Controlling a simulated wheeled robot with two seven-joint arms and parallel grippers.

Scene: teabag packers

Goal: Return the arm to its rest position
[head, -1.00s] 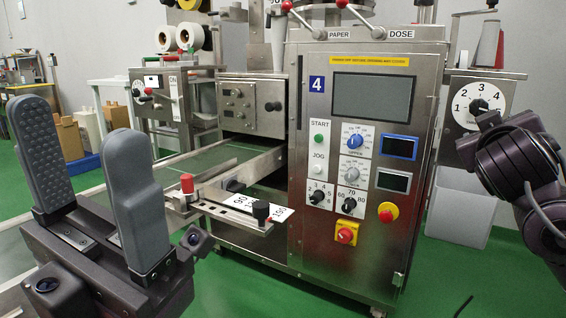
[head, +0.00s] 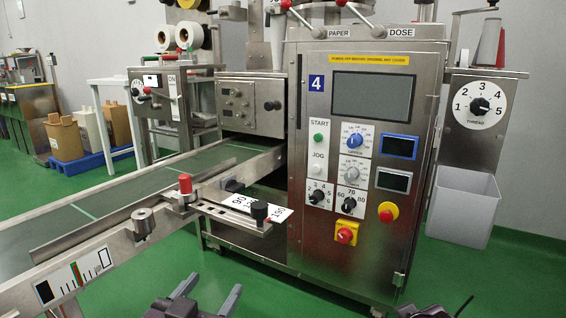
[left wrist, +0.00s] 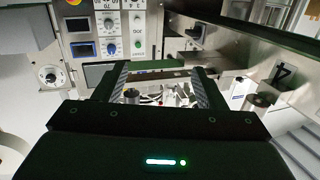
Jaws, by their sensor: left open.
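My left gripper (head: 215,281) shows at the bottom edge of the head view, low in front of the conveyor and machine. Its two grey fingers are apart with nothing between them. In the left wrist view the same gripper (left wrist: 160,70) is open and empty, with the machine's front panel and metal rails beyond it, seen upside down. A small dark part of mine shows at the bottom edge, right of centre in the head view. My right gripper's fingers do not show.
The steel machine (head: 370,190) with buttons and dials stands in the centre. The conveyor (head: 110,205) with metal rails runs to the left. A white bin (head: 463,207) is at right. Green floor (head: 300,295) is open in front.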

